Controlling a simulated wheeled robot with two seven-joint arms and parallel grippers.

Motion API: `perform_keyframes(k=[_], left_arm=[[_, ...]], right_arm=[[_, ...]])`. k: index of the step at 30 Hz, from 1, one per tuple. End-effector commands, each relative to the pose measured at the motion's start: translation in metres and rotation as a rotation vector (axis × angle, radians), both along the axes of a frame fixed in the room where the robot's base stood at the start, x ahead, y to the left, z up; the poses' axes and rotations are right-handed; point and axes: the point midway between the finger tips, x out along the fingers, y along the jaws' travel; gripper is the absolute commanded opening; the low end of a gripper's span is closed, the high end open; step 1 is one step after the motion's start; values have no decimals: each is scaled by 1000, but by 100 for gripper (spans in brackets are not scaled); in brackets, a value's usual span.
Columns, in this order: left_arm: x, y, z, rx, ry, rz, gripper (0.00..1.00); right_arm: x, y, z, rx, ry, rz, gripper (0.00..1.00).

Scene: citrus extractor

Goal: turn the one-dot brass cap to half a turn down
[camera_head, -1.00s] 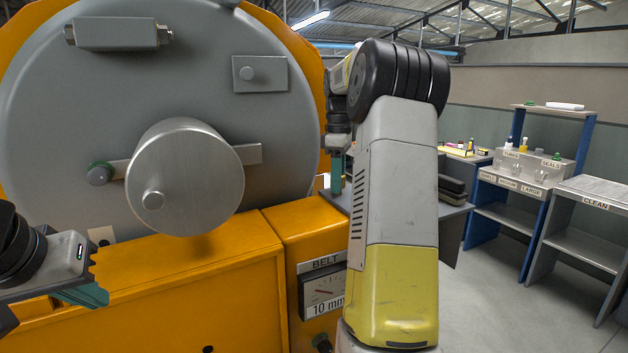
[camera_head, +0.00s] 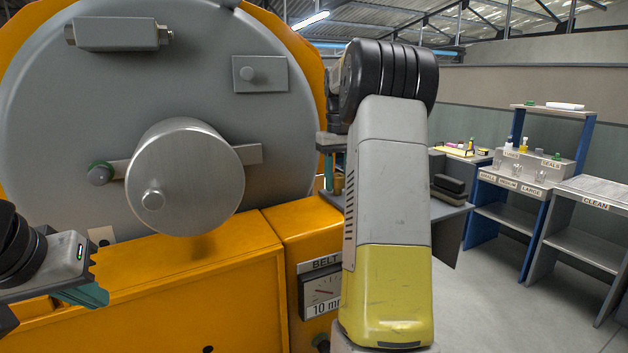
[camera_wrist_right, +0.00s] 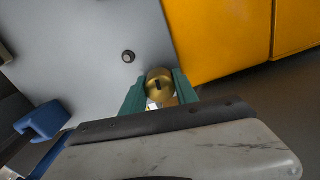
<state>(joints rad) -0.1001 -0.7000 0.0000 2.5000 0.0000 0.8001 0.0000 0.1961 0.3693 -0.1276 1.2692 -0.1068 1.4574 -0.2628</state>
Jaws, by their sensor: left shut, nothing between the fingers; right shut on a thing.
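A round brass cap (camera_wrist_right: 158,77) with a dark slot-like mark on its face sits between the teal fingers of my right gripper (camera_wrist_right: 160,88) in the right wrist view. The fingers are shut on its sides. In the head view a bit of the brass cap (camera_head: 338,184) shows by my right gripper (camera_head: 332,172), over the grey table beside the machine. Most of it is hidden by my arm, and I cannot make out a dot or whether it touches the table. My left gripper (camera_head: 90,293) is shut and empty at the lower left.
The orange machine with a grey drum front (camera_head: 60,130) and a projecting steel cylinder (camera_head: 185,178) fills the left. A small dark knob (camera_wrist_right: 128,56) stands on the grey surface near the cap. Dark blocks (camera_head: 449,188) lie on the grey table (camera_head: 440,211). Shelves (camera_head: 590,225) stand farther right.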

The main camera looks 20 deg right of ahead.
Motion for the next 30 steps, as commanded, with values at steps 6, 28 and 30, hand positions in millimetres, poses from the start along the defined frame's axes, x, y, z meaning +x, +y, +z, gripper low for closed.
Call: perform_keyframes(k=[6,28,30], left_arm=[[0,0,0,0,0,0,0],[0,0,0,0,0,0,0],[0,0,0,0,0,0,0]], right_arm=[[1,0,1,-1,-3,-203,0],[1,0,0,-1,-4,-897,0],[1,0,1,0,-4,-962,0]])
